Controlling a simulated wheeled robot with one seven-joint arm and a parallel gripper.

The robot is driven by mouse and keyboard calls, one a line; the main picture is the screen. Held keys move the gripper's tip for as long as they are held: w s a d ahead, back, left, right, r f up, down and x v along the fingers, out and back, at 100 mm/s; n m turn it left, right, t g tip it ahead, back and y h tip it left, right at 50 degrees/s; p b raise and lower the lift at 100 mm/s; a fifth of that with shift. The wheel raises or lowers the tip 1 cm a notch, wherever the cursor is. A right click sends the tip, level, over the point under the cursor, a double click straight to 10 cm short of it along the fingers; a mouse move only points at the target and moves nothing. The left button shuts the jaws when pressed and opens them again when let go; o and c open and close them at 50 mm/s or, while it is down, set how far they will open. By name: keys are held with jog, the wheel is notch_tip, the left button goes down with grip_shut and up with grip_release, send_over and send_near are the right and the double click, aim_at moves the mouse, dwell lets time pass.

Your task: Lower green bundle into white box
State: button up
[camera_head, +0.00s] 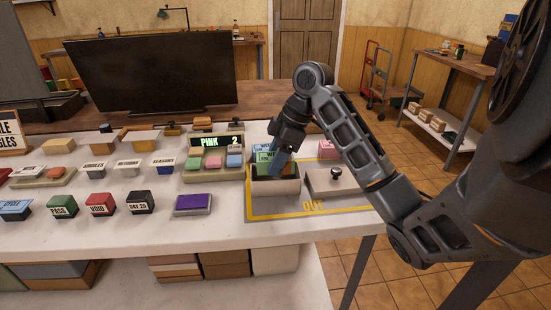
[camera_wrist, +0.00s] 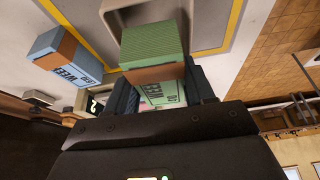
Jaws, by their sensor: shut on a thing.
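My gripper (camera_head: 279,165) is shut on the green bundle (camera_head: 264,168), which has a brown band and printed lettering. In the wrist view the green bundle (camera_wrist: 155,42) sits between my fingers, its far end over the opening of the white box (camera_wrist: 200,22). In the head view the white box (camera_head: 276,187) is open, with a dark inside. The bundle's lower part is at or behind its front rim. I cannot tell whether it touches the floor of the box.
A pale lid (camera_head: 318,185) with a black knob lies right of the box. A blue bundle (camera_wrist: 62,55) stands beside it, behind in the head view. A pink bundle (camera_head: 328,149) is behind the lid. Stamps and a sign reading PINK 2 (camera_head: 217,142) are to the left.

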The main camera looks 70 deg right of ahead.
jog(key=shift+f+b, duration=0.35)
jog(key=shift+f, duration=0.05)
dwell(0.4)
jog(key=o, duration=1.3)
jog(key=shift+p+v, duration=0.55)
jog(key=shift+v, duration=3.4)
